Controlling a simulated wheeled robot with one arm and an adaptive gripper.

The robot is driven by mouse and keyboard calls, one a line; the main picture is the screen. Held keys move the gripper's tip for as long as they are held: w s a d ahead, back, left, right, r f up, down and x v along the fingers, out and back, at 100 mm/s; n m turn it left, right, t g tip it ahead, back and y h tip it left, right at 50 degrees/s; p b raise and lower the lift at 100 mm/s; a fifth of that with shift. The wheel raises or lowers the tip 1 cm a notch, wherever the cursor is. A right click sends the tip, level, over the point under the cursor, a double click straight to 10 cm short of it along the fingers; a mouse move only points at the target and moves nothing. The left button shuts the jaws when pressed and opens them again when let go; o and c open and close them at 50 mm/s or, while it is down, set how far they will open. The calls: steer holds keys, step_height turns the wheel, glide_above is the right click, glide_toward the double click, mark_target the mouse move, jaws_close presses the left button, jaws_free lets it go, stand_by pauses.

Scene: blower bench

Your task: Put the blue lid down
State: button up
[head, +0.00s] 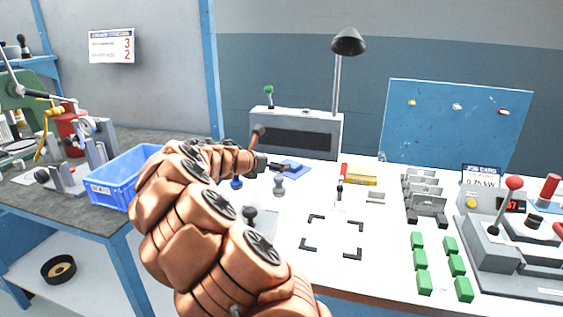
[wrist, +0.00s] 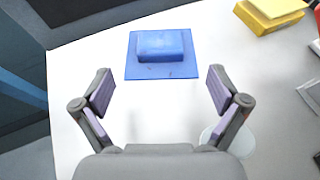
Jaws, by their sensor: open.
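The blue lid (wrist: 134,70) is a flat square plate with a raised blue block on top, lying flat on the white bench in the wrist view. In the head view the lid (head: 296,167) shows just beyond the end of my arm, partly covered by my gripper (head: 280,166). In the wrist view my gripper (wrist: 161,90) is open and empty, its two fingers spread wide. The lid lies ahead of the fingertips, apart from them.
A yellow block (head: 361,176) lies right of the lid. A grey knobbed piece (head: 279,186) and a blue knobbed piece (head: 236,183) stand nearer. A grey lamp box (head: 297,122) stands behind. A blue bin (head: 112,187) is at left.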

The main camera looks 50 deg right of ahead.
steer(key=shift+v, duration=1.4)
